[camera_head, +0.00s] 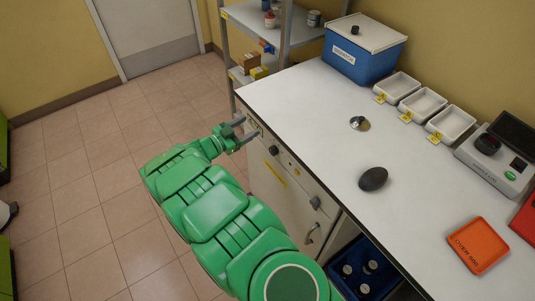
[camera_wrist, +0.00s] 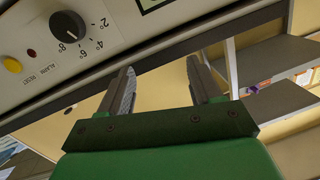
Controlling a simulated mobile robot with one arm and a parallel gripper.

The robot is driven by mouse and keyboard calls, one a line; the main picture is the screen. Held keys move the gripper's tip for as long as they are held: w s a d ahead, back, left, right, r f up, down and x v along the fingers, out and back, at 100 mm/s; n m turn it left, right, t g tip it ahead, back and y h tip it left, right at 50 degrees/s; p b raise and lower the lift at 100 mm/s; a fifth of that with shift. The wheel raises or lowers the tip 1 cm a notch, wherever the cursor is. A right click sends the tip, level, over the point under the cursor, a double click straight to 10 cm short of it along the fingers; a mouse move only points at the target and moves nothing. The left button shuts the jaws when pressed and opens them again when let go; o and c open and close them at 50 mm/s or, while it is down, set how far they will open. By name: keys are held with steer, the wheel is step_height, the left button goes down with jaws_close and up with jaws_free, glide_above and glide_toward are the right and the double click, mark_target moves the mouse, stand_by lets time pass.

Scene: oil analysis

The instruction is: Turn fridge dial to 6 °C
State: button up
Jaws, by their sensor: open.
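The fridge (camera_head: 262,192) is a pale cabinet under the counter with a yellow label on its front. Its dial (camera_wrist: 68,27) is a round black knob on the pale control panel, at the upper left of the wrist view. Printed numbers 2, 4, 6 and 8 curve around it. A small white mark on the knob faces the lower right, towards the 6; its exact setting is hard to read. In the head view the dial (camera_head: 273,150) shows as a dark knob. My gripper (camera_head: 247,131) is open and empty beside the panel, apart from the dial. Its fingers (camera_wrist: 160,68) show in the wrist view.
A yellow button (camera_wrist: 12,64), a red light and part of a display (camera_wrist: 150,3) share the panel. The white counter (camera_head: 300,115) overhangs the fridge. A metal shelf rack (camera_head: 284,35) stands behind my gripper. The tiled floor (camera_head: 95,165) at left is clear.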

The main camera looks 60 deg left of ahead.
mark_target(271, 152)
steer(key=s+d+f+t+h, duration=0.1)
steer(key=s+d+f+h, duration=0.25)
steer(key=d+f, duration=0.45)
steer(key=shift+m+y, duration=0.25)
steer(key=shift+m, duration=0.05)
steer(key=shift+w+a+f, duration=0.1)
steer(key=shift+w+f, duration=0.1)
steer(key=shift+w, duration=1.65)
steer(key=shift+w+a+f, duration=0.1)
steer(key=shift+w+f, duration=0.1)
steer(key=shift+w, duration=1.6)
steer(key=c, duration=1)
